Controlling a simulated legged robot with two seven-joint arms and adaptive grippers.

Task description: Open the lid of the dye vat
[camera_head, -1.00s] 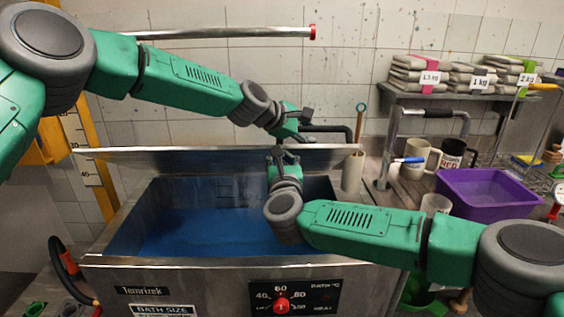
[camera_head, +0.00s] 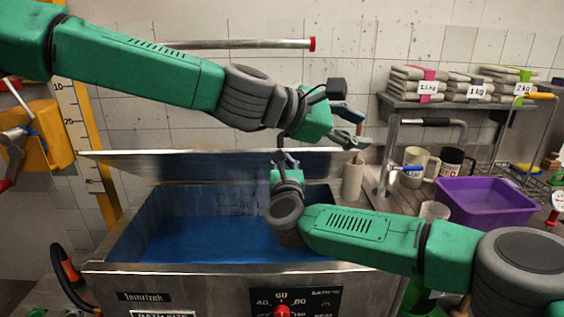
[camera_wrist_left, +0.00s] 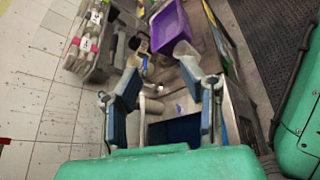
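The steel dye vat (camera_head: 225,267) stands in the middle with blue liquid (camera_head: 215,238) inside. Its lid (camera_head: 205,168) is raised at the back, leaving the vat's mouth uncovered. My left gripper (camera_head: 360,127) is above the lid's right end, with its fingers apart and nothing between them. In the left wrist view its two fingers (camera_wrist_left: 168,95) are spread wide, with the vat's blue interior (camera_wrist_left: 175,130) beyond. My right gripper (camera_head: 285,160) is over the vat, in front of the lid; its fingers are small and partly hidden, so contact with the lid is unclear.
A purple tub (camera_head: 485,200) and mugs (camera_head: 415,167) are on the right. A shelf (camera_head: 450,98) with labelled stacks is on the back wall. A metal rail (camera_head: 240,44) runs above the lid. A yellow scale post (camera_head: 85,140) stands at the left.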

